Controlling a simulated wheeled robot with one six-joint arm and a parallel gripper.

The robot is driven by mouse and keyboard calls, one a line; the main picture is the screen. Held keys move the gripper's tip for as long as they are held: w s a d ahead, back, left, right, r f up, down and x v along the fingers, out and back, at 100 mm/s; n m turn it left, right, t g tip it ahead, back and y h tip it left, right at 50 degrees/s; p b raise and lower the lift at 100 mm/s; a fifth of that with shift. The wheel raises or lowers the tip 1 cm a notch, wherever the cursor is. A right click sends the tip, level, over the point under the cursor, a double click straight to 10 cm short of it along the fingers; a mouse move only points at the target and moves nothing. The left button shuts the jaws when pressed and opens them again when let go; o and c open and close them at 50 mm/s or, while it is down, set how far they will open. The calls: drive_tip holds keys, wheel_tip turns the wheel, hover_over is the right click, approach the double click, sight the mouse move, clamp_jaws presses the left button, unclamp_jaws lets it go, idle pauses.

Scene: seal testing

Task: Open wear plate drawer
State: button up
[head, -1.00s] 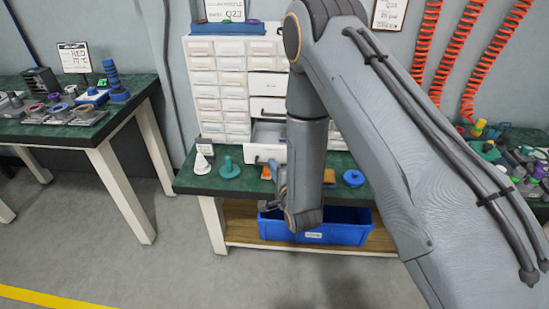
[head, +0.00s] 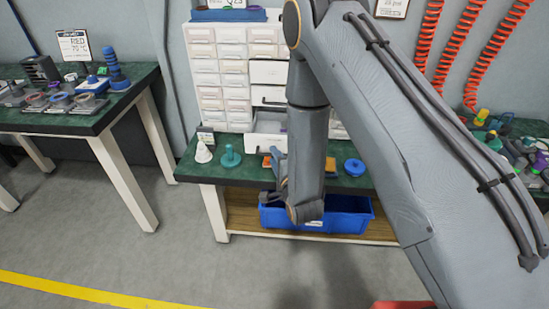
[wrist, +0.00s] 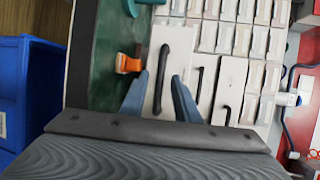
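A white drawer cabinet (head: 222,78) stands on the green-topped bench. One low drawer (head: 266,142) in its middle column is pulled out. No drawer label is readable, so I cannot tell which is the wear plate drawer. My gripper (head: 276,160) is low in front of this column, partly hidden by my arm. In the wrist view my gripper (wrist: 159,92) has its two blue fingers spread, with a white drawer front and its long black handle (wrist: 161,78) between and beyond them. The fingers look empty; I cannot tell how near the handle is.
A white cone (head: 203,153), a teal knobbed part (head: 231,156) and a blue disc part (head: 354,167) stand on the bench (head: 195,172). An orange part (wrist: 128,63) lies near my fingers. A blue bin (head: 345,218) sits on the shelf below. Another bench with parts stands left.

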drive_tip(key=v, duration=0.7)
drive_tip(key=shift+s+b, duration=0.25)
drive_tip(key=shift+b, duration=0.05)
drive_tip(key=shift+d+r, duration=0.1)
drive_tip(key=s+d+r+n+g+h+p, duration=0.1)
drive_tip(key=d+r+n+g+h, duration=0.45)
drive_tip(key=d, duration=0.55)
drive_tip(key=s+d+r+n+g, duration=0.4)
drive_tip(key=s+d+r, duration=0.1)
drive_tip(key=s, duration=0.5)
drive_tip(key=s+d+r+n+g+p, duration=0.1)
drive_tip(key=s+d+r+n+g, duration=0.4)
drive_tip(key=s, duration=0.5)
drive_tip(key=shift+s+r, duration=0.25)
drive_tip(key=shift+r, duration=0.3)
